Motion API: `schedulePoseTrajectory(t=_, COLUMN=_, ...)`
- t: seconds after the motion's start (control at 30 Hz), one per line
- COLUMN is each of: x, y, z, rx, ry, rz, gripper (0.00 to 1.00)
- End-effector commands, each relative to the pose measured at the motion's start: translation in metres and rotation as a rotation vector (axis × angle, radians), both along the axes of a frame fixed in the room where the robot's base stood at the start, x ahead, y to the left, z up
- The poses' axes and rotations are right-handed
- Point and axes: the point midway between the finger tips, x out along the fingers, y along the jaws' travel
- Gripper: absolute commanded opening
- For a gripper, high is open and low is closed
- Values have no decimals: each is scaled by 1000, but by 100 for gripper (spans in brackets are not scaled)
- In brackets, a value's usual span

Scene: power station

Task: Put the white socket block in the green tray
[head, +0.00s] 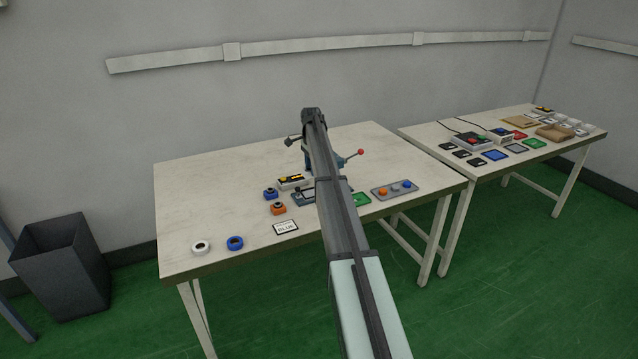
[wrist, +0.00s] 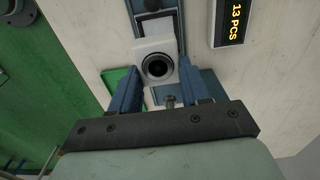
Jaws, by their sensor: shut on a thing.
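The white socket block (wrist: 149,45) has a round black-ringed socket in its face. It sits between the two blue fingers of my gripper (wrist: 158,68), which is shut on it. In the wrist view a blue-grey fixture shows behind the block; I cannot tell whether they touch. The green tray (wrist: 119,77) is partly seen left of the block, near the table edge. In the head view the green tray (head: 362,199) lies just right of my arm, which hides the gripper and the block.
A display reading "13 PCS" (wrist: 231,20) is right of the block. A grey tray with coloured parts (head: 394,190) lies right of the green tray. A red-knobbed device (head: 342,160) stands behind my arm. Coloured rings and blocks lie left. A second table (head: 440,134) holds more items.

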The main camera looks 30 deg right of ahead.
Motion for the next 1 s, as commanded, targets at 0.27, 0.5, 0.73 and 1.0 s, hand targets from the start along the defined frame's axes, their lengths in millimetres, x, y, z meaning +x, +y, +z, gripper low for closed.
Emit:
schedulePoseTrajectory(t=0.27, x=-29, y=16, z=11, rx=1, ry=3, rz=235, gripper=15)
schedulePoseTrajectory(t=0.5, x=-84, y=55, z=6, rx=4, ry=6, rz=610, gripper=15)
schedulePoseTrajectory(t=0.73, x=-160, y=121, z=0, rx=6, ry=6, rz=978, gripper=15)
schedulePoseTrajectory(t=1.0, x=-233, y=186, z=-7, rx=5, ry=5, rz=1262, gripper=15)
